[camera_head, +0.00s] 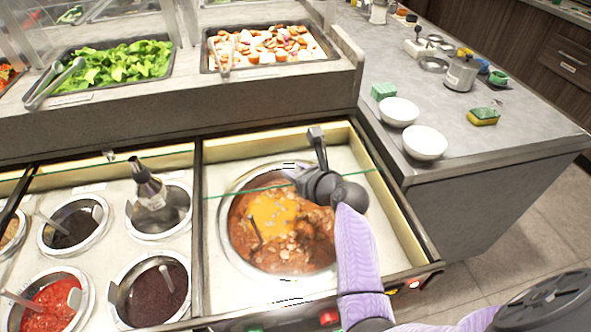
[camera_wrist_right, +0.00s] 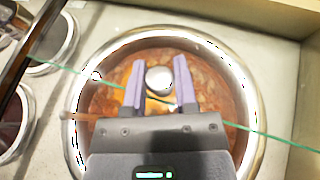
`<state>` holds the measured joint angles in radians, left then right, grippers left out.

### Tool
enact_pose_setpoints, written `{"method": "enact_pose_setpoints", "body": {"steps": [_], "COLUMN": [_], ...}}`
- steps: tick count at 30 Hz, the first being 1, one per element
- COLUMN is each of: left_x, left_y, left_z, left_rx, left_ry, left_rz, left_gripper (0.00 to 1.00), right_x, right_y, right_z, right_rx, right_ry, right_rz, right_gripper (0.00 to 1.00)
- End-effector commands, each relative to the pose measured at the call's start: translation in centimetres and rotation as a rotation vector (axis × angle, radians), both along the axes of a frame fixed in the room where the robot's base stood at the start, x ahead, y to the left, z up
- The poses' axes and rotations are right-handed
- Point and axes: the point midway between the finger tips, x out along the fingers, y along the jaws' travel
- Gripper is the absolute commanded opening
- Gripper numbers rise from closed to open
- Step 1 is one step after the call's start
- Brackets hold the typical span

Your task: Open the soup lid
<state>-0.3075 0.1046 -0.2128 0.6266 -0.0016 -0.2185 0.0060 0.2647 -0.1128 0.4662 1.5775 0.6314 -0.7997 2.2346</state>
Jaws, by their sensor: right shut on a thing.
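The round soup well (camera_head: 228,196) with a silver rim sits in the counter and holds red-brown soup with an orange patch. The soup shows through what looks like a clear lid, whose edge is hard to make out. In the right wrist view a round silver knob (camera_wrist_right: 160,79) is between the lilac fingers of my right gripper (camera_wrist_right: 159,64), which is shut on it. The soup well's rim (camera_wrist_right: 250,85) surrounds the fingers there. I cannot tell whether the lid rests on the rim or is raised. My left gripper is out of view.
Smaller sauce wells stand on the left, including red sauce (camera_head: 48,303) and dark sauce (camera_head: 150,295). Trays of lettuce (camera_head: 120,65) and chopped food (camera_head: 275,42) are behind. Two white bowls (camera_head: 425,143) stand on the right counter. A thin green glass edge (camera_head: 235,187) crosses the well area.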

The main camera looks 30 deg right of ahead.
Motion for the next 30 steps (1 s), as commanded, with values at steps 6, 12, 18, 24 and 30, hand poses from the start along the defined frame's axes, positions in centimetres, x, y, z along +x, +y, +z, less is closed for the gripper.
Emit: {"method": "enact_pose_setpoints", "body": {"steps": [6,12,18,24,30], "left_x": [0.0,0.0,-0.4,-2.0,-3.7], "left_y": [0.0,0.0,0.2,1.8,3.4], "left_z": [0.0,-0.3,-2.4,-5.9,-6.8], "left_rx": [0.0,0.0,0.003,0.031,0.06], "left_ry": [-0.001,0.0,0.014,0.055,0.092], "left_rz": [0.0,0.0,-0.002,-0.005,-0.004], "left_gripper": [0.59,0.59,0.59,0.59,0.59], "right_x": [0.0,1.2,6.7,11.5,13.3], "right_y": [0.0,-0.3,-1.7,-3.0,-3.4], "right_z": [-0.1,-0.2,-0.6,-1.0,-0.3], "right_rx": [0.0,-0.001,0.0,-0.001,0.0], "right_ry": [0.002,0.001,-0.001,0.001,0.001], "right_rz": [0.0,0.0,0.0,-0.001,0.0], "right_gripper": [0.0,0.0,0.0,0.0,0.0]}}
